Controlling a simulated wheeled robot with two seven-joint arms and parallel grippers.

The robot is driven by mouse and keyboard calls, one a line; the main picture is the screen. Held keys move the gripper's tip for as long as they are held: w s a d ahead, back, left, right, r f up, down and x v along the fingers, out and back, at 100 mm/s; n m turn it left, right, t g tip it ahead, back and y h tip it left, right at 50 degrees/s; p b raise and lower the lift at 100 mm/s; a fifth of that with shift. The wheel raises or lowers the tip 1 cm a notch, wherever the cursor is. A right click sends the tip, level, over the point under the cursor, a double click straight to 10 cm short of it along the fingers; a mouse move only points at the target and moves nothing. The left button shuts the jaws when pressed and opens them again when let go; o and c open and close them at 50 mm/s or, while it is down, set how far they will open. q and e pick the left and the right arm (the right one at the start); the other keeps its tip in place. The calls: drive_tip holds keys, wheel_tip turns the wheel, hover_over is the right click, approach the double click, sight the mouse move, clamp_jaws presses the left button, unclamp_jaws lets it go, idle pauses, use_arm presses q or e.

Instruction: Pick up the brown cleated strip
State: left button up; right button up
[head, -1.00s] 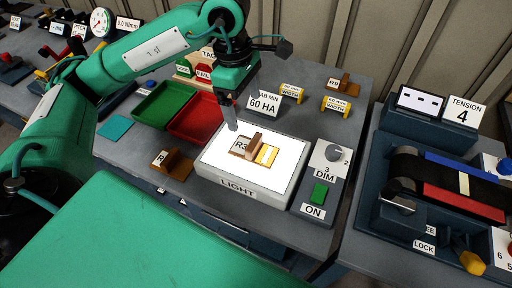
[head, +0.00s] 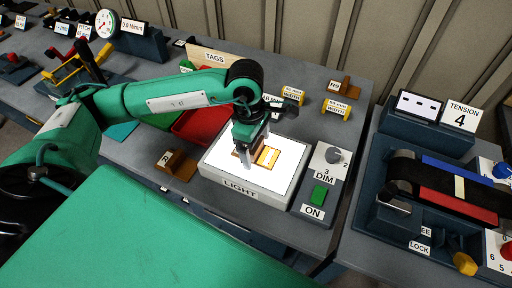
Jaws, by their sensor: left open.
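A brown cleated strip (head: 267,157) with a raised block and a pale, glowing yellow section lies on the lit white light box (head: 282,177). My left gripper (head: 245,157) points down over its left part, jaws open, with the fingertips close around or beside the raised brown block. The gripper hides much of the block and its label, so I cannot tell whether the fingers touch it. A similar brown piece (head: 177,163) sits left of the light box by an R tag, and another (head: 345,88) stands at the back. My right gripper is not in view.
A dimmer panel (head: 326,168) with a green ON switch (head: 319,196) adjoins the light box on the right. Yellow width gauges (head: 335,110) stand at the back. A belt press (head: 440,190) fills the right side.

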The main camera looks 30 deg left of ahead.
sight(259, 144)
use_arm(q)
drive_tip(key=shift+c, duration=0.5)
drive_tip(key=c, duration=1.1)
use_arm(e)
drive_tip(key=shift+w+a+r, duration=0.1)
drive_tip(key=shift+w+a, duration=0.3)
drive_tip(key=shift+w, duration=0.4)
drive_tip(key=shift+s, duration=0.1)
